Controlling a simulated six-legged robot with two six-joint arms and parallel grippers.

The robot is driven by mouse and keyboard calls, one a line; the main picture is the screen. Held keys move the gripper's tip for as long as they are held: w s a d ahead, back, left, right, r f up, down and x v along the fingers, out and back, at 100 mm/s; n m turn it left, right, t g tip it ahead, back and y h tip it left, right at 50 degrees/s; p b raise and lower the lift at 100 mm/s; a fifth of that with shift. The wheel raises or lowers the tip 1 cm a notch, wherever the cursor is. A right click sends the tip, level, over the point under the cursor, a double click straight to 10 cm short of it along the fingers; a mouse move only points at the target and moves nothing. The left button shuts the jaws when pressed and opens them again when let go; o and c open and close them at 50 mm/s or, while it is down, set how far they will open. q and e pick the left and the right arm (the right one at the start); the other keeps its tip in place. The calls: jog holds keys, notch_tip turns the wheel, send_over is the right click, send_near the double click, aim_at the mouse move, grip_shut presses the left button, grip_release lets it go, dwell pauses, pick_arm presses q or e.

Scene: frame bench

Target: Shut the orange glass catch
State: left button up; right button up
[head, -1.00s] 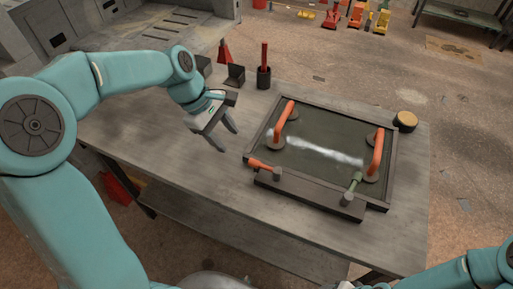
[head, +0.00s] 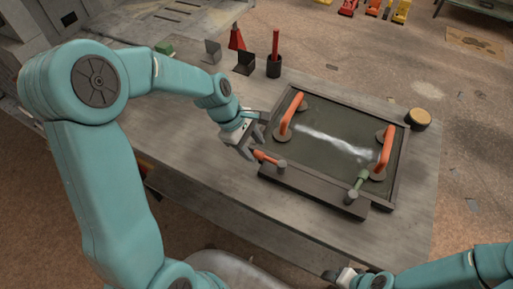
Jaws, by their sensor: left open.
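The orange glass catch (head: 266,157) is a short lever on a grey pivot at the left end of the dark front rail (head: 310,190). It points left along the rail, not over the glass. My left gripper (head: 256,143) is open, with its fingers close to the free end of the orange catch; I cannot tell whether they touch it. A green catch (head: 359,181) at the rail's right end points up toward the glass pane (head: 325,155). My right gripper (head: 346,276) shows only partly at the bottom edge, and its jaws are unclear.
Two orange handles on suction cups, left (head: 287,121) and right (head: 385,151), stand up from the pane. Behind the frame are a dark cup with a red stick (head: 274,65), a red cone (head: 236,38) and a round tan-topped pot (head: 420,117). The bench (head: 215,185) front left is clear.

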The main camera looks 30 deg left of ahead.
pick_arm(q)
jog(key=shift+w+d+f, duration=0.15)
jog(key=shift+d+f, duration=0.15)
jog(key=shift+f, duration=0.35)
jog(key=shift+d+f, duration=0.1)
jog(key=shift+f, duration=0.35)
jog(key=shift+d, duration=0.1)
jog(key=shift+w, duration=0.1)
grip_shut()
